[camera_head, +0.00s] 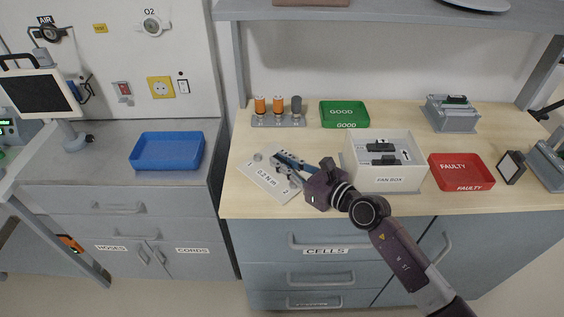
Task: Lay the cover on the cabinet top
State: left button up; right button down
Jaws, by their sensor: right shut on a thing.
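No other thing shows clearly as the cover. The grey cabinet top (100,180) is at the left, with drawers and doors below it. A blue tray (168,168) sits at its back right, and its front left is bare. My left gripper is not in view.
A white fan box (385,185), red FAULTY tray (461,186), green GOOD tray (344,126) and cell holder (278,120) stand on the bench. Grey devices (452,120) are at right. A monitor (40,93) overhangs the cabinet's left side. A shelf (390,12) crosses above the bench.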

jog(key=shift+s+f+b, duration=0.2)
jog(key=shift+f+b, duration=0.25)
jog(key=shift+f, duration=0.25)
jog(key=c, duration=2)
grip_release()
jog(key=shift+s+f, duration=0.1)
jog(key=shift+f, duration=0.2)
jog(key=shift+o, duration=0.2)
jog(key=shift+a+r+p, duration=0.1)
jog(key=shift+r+p, duration=0.2)
jog(key=shift+r, duration=0.3)
jog(key=v, duration=1.1)
jog(key=shift+d+r+b, duration=0.25)
jog(key=shift+d+b, duration=0.05)
jog(key=shift+b, duration=0.1)
jog(key=shift+s+d+r, duration=0.1)
jog(key=shift+d+r, duration=0.05)
jog(key=shift+d, duration=0.05)
